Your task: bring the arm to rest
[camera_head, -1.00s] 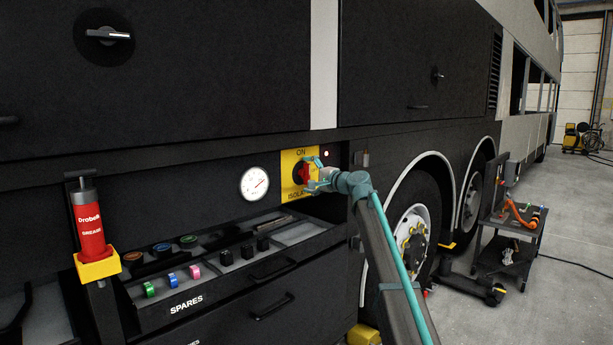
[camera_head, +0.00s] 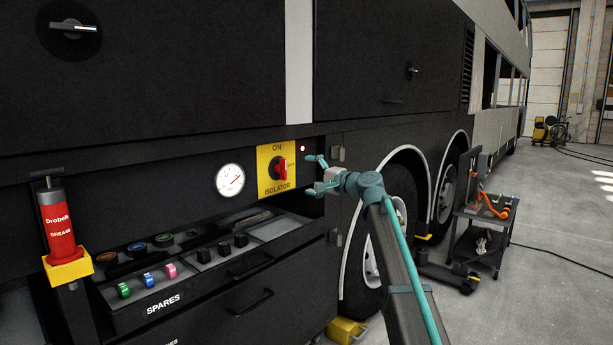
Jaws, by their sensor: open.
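My gripper (camera_head: 313,174) is open and empty, in front of the side panel of the coach. It points left, toward the red isolator switch (camera_head: 279,169) on its yellow plate (camera_head: 262,184). There is a clear gap between the fingertips and the switch. My arm (camera_head: 392,245) reaches up from the lower right to the gripper.
A gauge (camera_head: 230,181) is left of the isolator. A spares drawer unit (camera_head: 205,299) with coloured rings and a grease cartridge (camera_head: 58,225) stand lower left. A tool trolley (camera_head: 482,216) is right of the coach wheels. Open floor lies at right.

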